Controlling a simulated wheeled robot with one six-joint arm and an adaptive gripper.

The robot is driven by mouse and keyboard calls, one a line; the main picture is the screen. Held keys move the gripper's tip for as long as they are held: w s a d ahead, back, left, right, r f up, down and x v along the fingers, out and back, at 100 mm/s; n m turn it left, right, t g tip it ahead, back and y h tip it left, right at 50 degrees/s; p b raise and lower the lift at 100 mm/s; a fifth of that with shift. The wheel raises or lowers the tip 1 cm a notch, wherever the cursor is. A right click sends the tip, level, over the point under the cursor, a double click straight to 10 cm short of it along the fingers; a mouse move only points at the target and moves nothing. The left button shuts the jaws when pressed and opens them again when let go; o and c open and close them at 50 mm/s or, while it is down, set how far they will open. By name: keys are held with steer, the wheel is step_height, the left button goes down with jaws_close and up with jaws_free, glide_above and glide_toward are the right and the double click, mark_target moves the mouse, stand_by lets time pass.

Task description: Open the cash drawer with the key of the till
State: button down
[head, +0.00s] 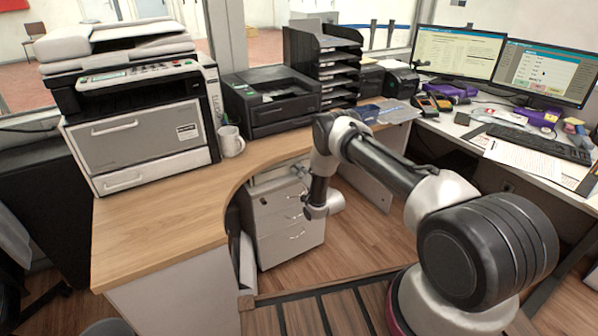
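A light grey drawer unit (285,225) stands under the wooden counter, with several drawer fronts and bar handles. A small dark spot, perhaps a lock (264,201), shows on its upper left front. I cannot tell which drawer is the cash drawer. Its drawers look shut, though the top is partly hidden by the counter edge. The end of my arm hangs in front of the unit's right side. My gripper (307,198) is too small and dark there to make out its fingers, or whether it touches the unit. I cannot make out a key.
The wooden counter (165,225) holds a large printer (145,130), a white mug (231,141), a black printer (270,105) and a black tray stack (325,62). A white desk at right holds two monitors (455,52) and a keyboard (540,143). Wooden floor (350,235) lies open between.

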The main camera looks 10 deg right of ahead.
steer(key=c, duration=1.7)
jaws_free()
steer(key=shift+r, duration=0.1)
